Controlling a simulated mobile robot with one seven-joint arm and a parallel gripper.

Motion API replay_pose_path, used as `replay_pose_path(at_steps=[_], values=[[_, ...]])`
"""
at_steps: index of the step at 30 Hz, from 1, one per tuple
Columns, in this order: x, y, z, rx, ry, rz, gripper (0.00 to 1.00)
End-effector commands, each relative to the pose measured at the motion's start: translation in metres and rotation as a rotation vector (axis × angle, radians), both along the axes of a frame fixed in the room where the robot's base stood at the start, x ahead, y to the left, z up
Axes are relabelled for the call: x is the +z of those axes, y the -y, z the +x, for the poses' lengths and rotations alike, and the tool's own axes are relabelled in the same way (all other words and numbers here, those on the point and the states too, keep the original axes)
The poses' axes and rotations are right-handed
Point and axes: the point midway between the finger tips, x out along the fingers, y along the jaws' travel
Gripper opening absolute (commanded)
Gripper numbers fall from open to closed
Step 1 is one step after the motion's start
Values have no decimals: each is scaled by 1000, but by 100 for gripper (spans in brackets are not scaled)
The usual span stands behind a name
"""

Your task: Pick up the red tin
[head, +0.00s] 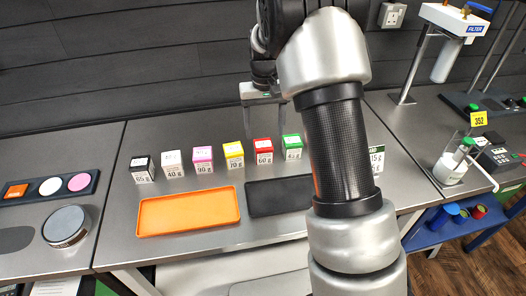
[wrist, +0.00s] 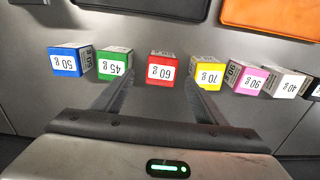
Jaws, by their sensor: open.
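The red tin (head: 263,150) stands on the grey bench in a row of coloured tins, with a white "60 g" label. In the wrist view the red tin (wrist: 161,69) stands upright between and beyond my two fingers. My gripper (head: 264,128) is above and behind the row, near the red tin. In the wrist view my gripper (wrist: 163,90) is open and empty, one finger towards the green tin (wrist: 115,63) and the other towards the yellow tin (wrist: 208,72). I cannot tell how high the fingertips are above the bench.
The yellow tin (head: 233,154) and green tin (head: 292,147) stand close on either side. Pink (head: 203,159), white (head: 173,164) and black (head: 142,168) tins are further left; a blue tin (wrist: 67,61) is beyond the green. An orange tray (head: 188,211) and black tray (head: 277,197) lie in front.

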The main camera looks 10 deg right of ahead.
Motion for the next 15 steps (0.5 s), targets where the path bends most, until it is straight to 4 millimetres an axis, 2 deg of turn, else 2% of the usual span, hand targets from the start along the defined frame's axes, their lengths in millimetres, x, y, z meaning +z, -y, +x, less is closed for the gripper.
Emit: replay_pose_path(at_steps=[3, 11, 15], values=[[-21, 0, -1, -1, -3, 0, 66], [-40, -1, 0, 0, 0, -1, 66], [-60, -3, 0, 0, -3, 0, 66]])
